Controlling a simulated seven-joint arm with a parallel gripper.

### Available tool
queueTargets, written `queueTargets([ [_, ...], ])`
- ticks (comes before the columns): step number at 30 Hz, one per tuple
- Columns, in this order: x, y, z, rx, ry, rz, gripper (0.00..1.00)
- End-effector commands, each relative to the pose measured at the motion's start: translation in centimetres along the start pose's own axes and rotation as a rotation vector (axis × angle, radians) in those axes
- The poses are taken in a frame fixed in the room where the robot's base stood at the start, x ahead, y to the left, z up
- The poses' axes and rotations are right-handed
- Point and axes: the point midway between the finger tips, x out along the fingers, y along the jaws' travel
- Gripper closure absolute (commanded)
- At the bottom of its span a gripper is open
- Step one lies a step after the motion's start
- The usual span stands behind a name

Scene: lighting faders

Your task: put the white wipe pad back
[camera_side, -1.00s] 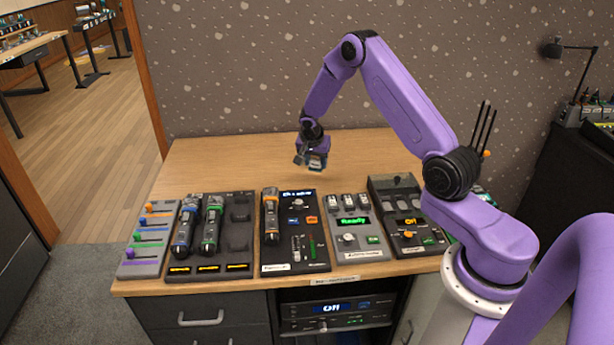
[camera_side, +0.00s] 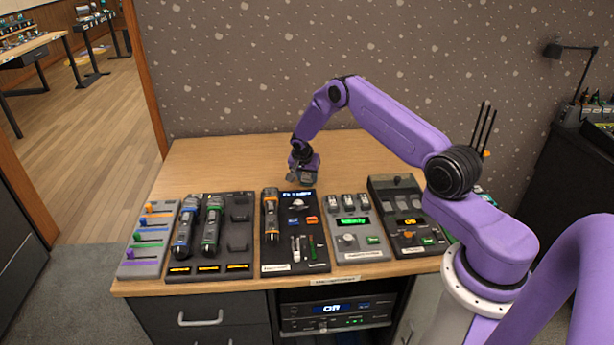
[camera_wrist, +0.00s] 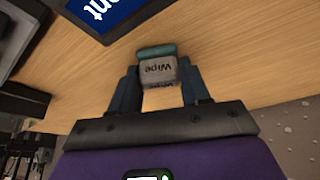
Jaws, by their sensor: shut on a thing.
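The wipe pad (camera_wrist: 158,72) is a pale grey block with a teal strip along its far edge and the word "Wipe" on it. In the wrist view it sits between the two fingers of my gripper (camera_wrist: 160,84), which is shut on it. In the side view my gripper (camera_side: 301,180) hangs low behind the third panel (camera_side: 283,267), close to that panel's blue display (camera_side: 297,194). The pad is too small there to make out clearly.
A grey panel with a green "Ready" display (camera_side: 352,221) stands to the right. A dark tray with two microphones (camera_side: 239,262) stands to the left. Bare wooden desk (camera_side: 225,162) lies behind the panels.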

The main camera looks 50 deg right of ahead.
Motion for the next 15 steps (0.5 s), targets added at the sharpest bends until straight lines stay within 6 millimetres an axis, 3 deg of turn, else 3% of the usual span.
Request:
queueTargets([
  [11,0.31,-0.01,0.11,0.000,0.001,-0.001,0.78],
  [12,0.32,-0.01,0.11,0.000,0.001,-0.001,0.47],
  [14,0.30,-0.01,0.09,0.000,0.001,-0.001,0.28],
  [15,0.30,-0.01,0.10,0.000,0.001,-0.001,0.28],
])
